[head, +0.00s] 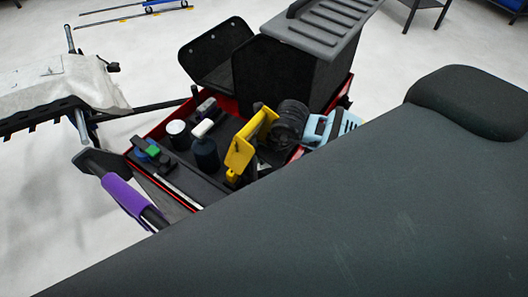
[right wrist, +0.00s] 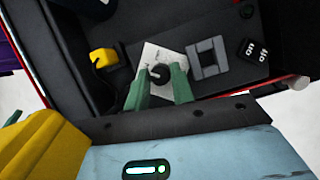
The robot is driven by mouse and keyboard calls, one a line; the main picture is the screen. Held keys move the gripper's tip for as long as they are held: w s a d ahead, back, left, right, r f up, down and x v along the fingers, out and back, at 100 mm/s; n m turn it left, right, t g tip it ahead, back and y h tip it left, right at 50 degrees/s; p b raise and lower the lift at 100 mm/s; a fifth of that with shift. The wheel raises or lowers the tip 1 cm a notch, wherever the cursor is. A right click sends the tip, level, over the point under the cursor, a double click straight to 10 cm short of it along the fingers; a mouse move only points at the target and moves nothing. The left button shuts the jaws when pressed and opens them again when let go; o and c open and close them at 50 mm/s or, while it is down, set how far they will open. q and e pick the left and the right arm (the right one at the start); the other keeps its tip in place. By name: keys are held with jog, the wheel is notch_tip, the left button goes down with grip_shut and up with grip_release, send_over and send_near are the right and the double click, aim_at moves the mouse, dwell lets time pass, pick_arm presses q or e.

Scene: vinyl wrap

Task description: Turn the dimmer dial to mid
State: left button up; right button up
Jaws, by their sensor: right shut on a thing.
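The dimmer dial (right wrist: 160,73) is a small dark round knob on a pale square plate (right wrist: 150,54), seen in the right wrist view. My right gripper (right wrist: 160,82) has green fingertips on either side of the dial and is shut on it. The knob's pointer setting is too small to read. I cannot make out the dial in the head view.
The dark panel also carries a grey rocker-like block (right wrist: 208,58) and black on/off labels (right wrist: 257,51). A yellow part (right wrist: 103,57) sits left of the plate. In the head view, a red-edged cart holds several bottles and a yellow tool (head: 240,153).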

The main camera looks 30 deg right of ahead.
jog(key=shift+s+f, duration=0.1)
jog(key=shift+f, duration=0.05)
jog(key=o, duration=1)
jog(key=shift+s+d+r, duration=0.1)
jog(key=shift+s+r, duration=0.05)
jog(key=shift+r, duration=0.35)
pick_arm(q)
jog(key=shift+s+d+f+b, duration=0.15)
jog(key=shift+s+f+b, duration=0.25)
jog(key=shift+s+f, duration=0.15)
pick_arm(e)
jog(key=s+d, duration=0.3)
jog(key=s, duration=0.8)
jog(key=shift+s+d, duration=0.15)
jog(key=shift+s, duration=0.1)
jog(key=shift+r, duration=0.1)
